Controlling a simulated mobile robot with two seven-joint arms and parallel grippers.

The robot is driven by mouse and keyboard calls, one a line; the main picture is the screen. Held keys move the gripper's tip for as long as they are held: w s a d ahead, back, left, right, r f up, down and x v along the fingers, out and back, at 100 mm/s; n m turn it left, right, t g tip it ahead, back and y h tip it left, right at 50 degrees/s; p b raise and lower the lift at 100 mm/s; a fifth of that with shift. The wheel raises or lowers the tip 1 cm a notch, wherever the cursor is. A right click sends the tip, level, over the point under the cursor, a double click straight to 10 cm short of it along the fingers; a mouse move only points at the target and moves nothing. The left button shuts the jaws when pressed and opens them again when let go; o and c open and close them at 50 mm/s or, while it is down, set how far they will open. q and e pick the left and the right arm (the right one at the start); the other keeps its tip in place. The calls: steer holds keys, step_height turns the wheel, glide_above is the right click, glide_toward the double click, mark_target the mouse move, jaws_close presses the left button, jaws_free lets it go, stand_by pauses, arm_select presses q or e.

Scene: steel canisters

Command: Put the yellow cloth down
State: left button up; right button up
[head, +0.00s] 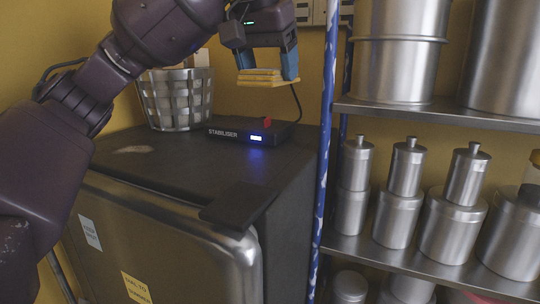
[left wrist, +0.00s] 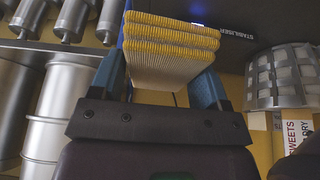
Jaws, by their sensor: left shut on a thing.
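The yellow cloth (head: 262,77) is a folded, ribbed stack held in the air in the head view. It also shows large in the left wrist view (left wrist: 170,48), between two blue fingers. My left gripper (head: 266,72) is shut on the cloth, above the back of a dark fridge top (head: 165,170). The cloth is apart from the surface below it. My right gripper is in neither view.
A black stabiliser box (head: 250,131) with a lit display and a metal basket (head: 177,98) stand at the fridge top's back. A blue patterned post (head: 325,150) and shelves of steel canisters (head: 404,190) are on the right. The fridge top's front and middle are mostly clear.

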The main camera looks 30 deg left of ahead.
mark_target(272, 166)
arm_select(q)
step_height(272, 166, down, 15)
steer(key=shift+f+p, duration=0.1)
steer(key=shift+p, duration=0.25)
stand_by(0.4)
steer(key=o, duration=0.9)
steer(key=b+v, duration=0.1)
steer(key=v, duration=1.1)
steer(key=shift+w, duration=0.1)
